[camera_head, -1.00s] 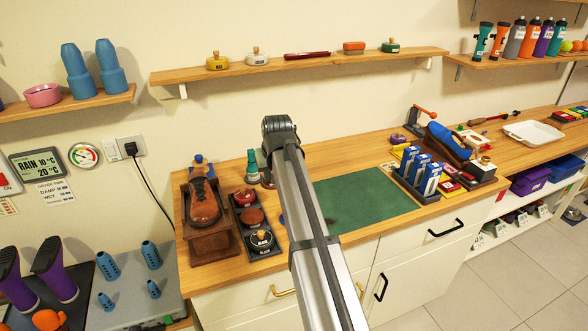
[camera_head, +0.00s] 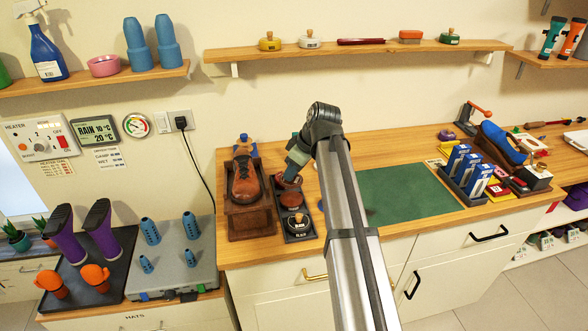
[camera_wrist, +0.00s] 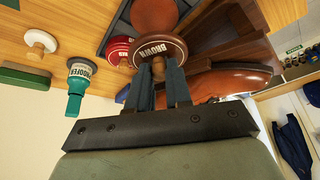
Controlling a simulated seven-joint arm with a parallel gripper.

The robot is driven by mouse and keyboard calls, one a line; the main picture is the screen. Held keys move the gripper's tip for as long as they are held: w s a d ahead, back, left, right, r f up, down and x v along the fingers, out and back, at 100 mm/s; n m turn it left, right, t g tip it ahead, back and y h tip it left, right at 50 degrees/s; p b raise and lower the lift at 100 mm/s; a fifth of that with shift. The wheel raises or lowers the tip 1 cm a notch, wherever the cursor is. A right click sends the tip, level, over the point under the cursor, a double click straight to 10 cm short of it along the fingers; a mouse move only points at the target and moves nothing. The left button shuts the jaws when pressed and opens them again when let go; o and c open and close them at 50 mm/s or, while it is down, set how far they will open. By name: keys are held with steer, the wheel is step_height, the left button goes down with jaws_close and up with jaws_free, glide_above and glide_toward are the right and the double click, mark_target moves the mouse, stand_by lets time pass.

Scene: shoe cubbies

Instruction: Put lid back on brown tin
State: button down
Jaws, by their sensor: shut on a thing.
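My gripper (camera_wrist: 164,88) is shut on the knob of a lid marked BROWN (camera_wrist: 160,50), seen in the wrist view. The lid is held in the air; in the head view it is a dark reddish disc (camera_head: 289,181) under my gripper (camera_head: 292,170). The open brown tin (camera_head: 290,199) sits in the middle of a dark tray, its brown polish showing. It also shows just beyond the lid in the wrist view (camera_wrist: 154,14). The lid is apart from the tin in the picture, but the exact height gap is unclear.
A black tin (camera_head: 298,221) stands in front of the brown one. A red tin (camera_wrist: 119,50) is behind, hidden by the lid in the head view. A brown shoe on a wooden stand (camera_head: 247,185) is close on the left. A green mat (camera_head: 405,194) lies clear on the right.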

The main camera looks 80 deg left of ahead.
mark_target(297, 182)
steer(key=shift+f, duration=0.2)
steer(key=shift+f, duration=2.95)
steer(key=shift+f, duration=0.15)
steer(key=c, duration=1)
jaws_free()
steer(key=shift+o, duration=0.6)
steer(key=o, duration=0.4)
